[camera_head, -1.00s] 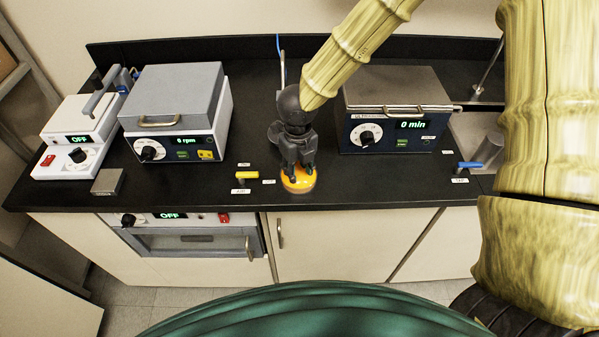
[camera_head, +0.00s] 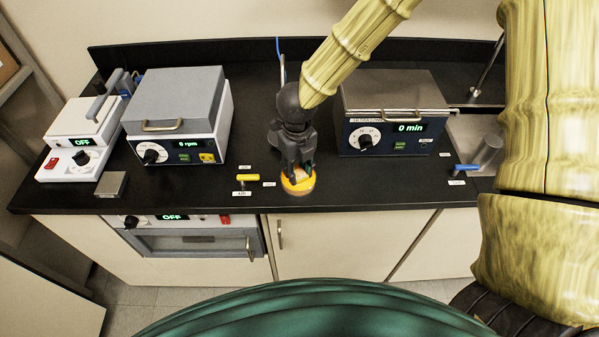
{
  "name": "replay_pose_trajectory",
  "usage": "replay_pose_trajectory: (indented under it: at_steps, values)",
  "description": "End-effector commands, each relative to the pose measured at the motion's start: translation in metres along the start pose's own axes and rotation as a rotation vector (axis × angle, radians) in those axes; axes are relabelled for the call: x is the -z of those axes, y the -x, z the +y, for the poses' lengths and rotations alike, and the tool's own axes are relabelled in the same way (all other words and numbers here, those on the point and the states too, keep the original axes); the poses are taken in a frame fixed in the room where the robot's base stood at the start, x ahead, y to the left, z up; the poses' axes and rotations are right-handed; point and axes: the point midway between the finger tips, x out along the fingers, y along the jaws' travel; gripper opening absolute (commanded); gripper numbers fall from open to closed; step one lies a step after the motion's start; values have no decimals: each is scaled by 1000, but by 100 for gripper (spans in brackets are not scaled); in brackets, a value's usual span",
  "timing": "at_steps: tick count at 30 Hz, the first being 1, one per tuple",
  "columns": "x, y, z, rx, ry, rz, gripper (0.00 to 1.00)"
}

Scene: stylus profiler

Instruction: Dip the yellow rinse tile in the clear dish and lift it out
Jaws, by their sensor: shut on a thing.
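My gripper (camera_head: 297,173) points down near the front edge of the black bench, at the middle of the view. It is shut on the yellow rinse tile (camera_head: 302,187), which shows as a round orange-yellow shape at the fingertips. A paler patch shows between the fingers. The clear dish cannot be told apart from the tile at this size; the fingers and the tile hide what is beneath. I cannot tell whether the tile touches the dish or the bench.
A spinner-like box (camera_head: 174,115) reading 0 rpm stands left, and an ultrasonic bath (camera_head: 394,115) reading 0 min stands right. A small yellow valve handle (camera_head: 246,178) lies left of my gripper. A blue tap handle (camera_head: 467,168) is at the right sink.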

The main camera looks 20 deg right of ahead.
Motion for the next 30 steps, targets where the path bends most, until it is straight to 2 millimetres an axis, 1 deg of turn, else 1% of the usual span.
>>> replay_pose_trajectory:
  at_steps: [1,24,27,30]
  values:
    - [0,6,0,0,0,0,0]
    - [0,53,0,-1,0,0,0]
    - [0,57,0,-1,0,0,0]
    - [0,58,0,-1,0,0,0]
